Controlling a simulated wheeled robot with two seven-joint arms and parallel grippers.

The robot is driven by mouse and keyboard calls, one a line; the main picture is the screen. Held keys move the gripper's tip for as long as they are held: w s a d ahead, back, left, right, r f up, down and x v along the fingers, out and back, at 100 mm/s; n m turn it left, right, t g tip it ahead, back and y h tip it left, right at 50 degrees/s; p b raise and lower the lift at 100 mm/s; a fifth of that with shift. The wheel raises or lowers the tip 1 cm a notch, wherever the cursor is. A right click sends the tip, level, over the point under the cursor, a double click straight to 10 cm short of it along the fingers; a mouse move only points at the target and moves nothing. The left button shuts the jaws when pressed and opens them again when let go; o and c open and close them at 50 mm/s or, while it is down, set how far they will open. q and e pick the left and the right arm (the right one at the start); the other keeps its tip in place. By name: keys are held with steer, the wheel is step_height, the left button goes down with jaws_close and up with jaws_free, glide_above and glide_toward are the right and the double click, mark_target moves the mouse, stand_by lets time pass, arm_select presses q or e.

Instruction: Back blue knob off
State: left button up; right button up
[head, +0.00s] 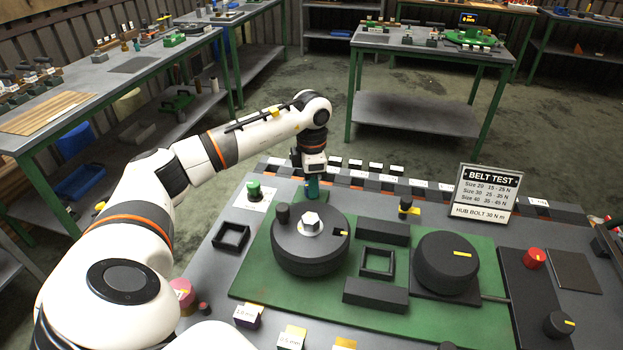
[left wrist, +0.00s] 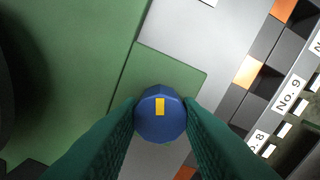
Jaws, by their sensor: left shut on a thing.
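The blue knob (left wrist: 160,115) has a yellow mark on its top and sits in the middle of the left wrist view, between the green fingers of my left gripper (left wrist: 160,123). The fingers are shut on its sides. In the head view my left gripper (head: 312,187) points down at the back edge of the green board (head: 252,280), behind the large black wheel. The knob is hidden there by the fingers and wheel. I cannot tell whether the knob is seated or lifted. My right gripper is not in view.
The black wheel (head: 300,255) with a hex bolt stands close in front of my left gripper. A green knob (head: 254,190) is to its left. Another black wheel (head: 446,265) and a red knob (head: 534,258) are to the right. A belt test sign (head: 487,193) stands behind.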

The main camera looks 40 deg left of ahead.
arm_select(q)
steer(key=n, duration=0.5)
steer(key=shift+r+n, duration=0.1)
steer(key=shift+n, duration=0.2)
steer(key=n+p, duration=0.1)
steer(key=n, duration=0.4)
steer(key=shift+n, duration=0.3)
steer(key=o, duration=1)
step_height(320, 180, up, 12)
steer(key=shift+f+b, duration=0.1)
steer(key=shift+b, duration=0.8)
